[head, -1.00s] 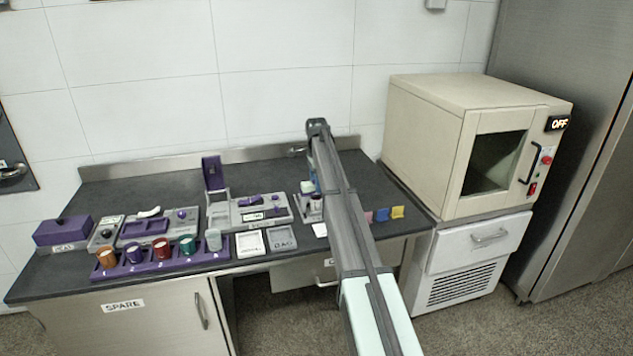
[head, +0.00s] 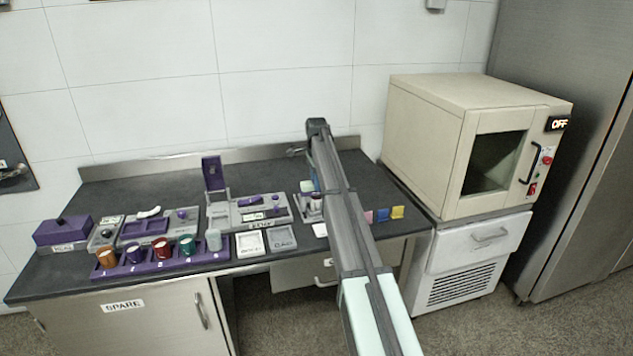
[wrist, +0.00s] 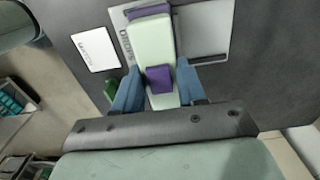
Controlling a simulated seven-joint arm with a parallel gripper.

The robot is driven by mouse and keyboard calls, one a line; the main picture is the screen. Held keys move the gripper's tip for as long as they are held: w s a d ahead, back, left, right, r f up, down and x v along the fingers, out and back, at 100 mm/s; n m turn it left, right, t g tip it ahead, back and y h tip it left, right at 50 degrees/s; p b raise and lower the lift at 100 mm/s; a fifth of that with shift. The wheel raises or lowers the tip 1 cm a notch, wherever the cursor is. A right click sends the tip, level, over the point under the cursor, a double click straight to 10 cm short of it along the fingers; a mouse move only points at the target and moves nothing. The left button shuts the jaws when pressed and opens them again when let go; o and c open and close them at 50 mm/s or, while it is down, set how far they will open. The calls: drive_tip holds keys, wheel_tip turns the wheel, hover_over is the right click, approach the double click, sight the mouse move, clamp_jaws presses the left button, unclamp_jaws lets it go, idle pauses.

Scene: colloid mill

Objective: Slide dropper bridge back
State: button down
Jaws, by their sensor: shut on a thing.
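The dropper bridge is a pale green bar (wrist: 150,38) with a purple block (wrist: 160,80) on it, seen in the wrist view. It lies over a grey plate (wrist: 205,32) lettered "DROPS", with a purple piece at the bar's far end. My gripper (wrist: 158,72) has its blue fingers on either side of the bar at the purple block and is shut on it. In the head view, my arm hides most of this station; a bit of the pale green bar (head: 307,186) shows left of the arm.
A white card (wrist: 95,49) lies left of the plate, and a small green thing (wrist: 111,90) is by the left finger. Coloured cards (head: 383,214) stand right of my arm. A purple rack (head: 160,262) with several cups is at the left. Dark bench behind is clear.

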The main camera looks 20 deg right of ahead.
drive_tip(key=w, duration=0.9)
drive_tip(key=shift+w, duration=0.15)
drive_tip(key=shift+r, duration=0.1)
drive_tip(key=c, duration=0.6)
unclamp_jaws()
drive_tip(key=shift+c, duration=0.2)
wheel_tip(320, 180, up, 14)
